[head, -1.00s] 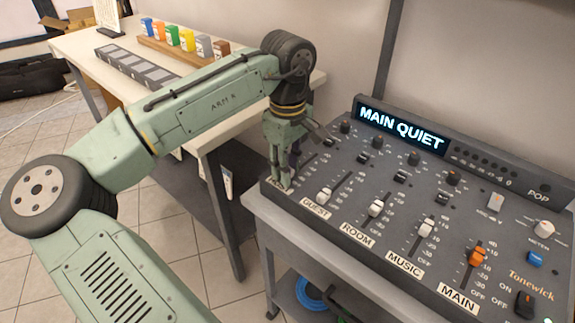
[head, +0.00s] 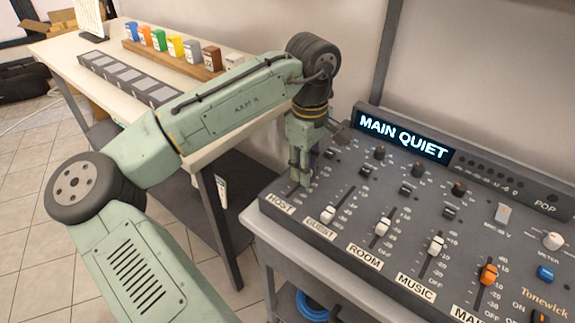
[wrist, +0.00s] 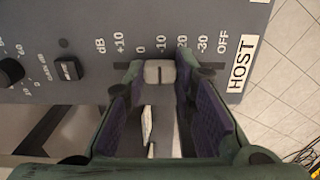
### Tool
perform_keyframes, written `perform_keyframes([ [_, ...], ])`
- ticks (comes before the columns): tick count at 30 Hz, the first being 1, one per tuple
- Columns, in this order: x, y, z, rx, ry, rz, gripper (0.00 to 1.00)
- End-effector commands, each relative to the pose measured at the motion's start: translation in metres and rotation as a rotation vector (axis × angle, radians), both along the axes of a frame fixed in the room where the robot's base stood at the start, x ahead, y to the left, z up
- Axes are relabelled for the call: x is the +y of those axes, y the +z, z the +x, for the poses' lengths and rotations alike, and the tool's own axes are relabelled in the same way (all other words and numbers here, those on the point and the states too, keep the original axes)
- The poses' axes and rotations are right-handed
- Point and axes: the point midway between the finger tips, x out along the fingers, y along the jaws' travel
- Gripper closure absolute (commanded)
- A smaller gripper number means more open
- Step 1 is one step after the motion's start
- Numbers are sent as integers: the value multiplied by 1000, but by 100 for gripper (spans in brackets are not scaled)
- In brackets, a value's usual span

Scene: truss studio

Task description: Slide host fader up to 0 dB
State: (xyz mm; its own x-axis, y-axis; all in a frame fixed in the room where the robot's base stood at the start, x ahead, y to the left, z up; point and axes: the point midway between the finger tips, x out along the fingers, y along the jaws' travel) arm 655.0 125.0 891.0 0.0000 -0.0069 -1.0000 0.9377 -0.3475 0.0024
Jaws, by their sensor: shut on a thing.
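The host fader cap (wrist: 159,70), pale with a dark centre line, shows in the wrist view between my fingertips. Its line is about level with the -10 mark, below 0 and well above OFF. The HOST label (wrist: 242,63) is at the OFF end; it also shows in the head view (head: 281,204). My gripper (head: 300,182) points down over the host channel of the mixer (head: 350,215) and is shut on the cap. In the head view my fingers hide the cap.
The guest fader (head: 328,214) is just right of my gripper, with the room fader (head: 382,226), music fader (head: 436,245) and orange main fader (head: 488,274) beyond. The display (head: 403,136) reads MAIN QUIET. A table with coloured containers stands behind my arm.

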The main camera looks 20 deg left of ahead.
Motion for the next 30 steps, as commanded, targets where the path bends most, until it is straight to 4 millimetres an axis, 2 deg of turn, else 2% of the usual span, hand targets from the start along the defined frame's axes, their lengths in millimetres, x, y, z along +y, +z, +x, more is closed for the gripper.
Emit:
perform_keyframes([
  [1,-1,3,10,-1,5,1,100],
  [4,-3,1,18,1,8,4,100],
  [14,-3,-1,21,0,9,6,100],
  [15,-3,-1,21,0,9,6,75],
  [24,-4,-1,21,1,8,6,55],
  [30,-4,-1,21,1,7,6,55],
])
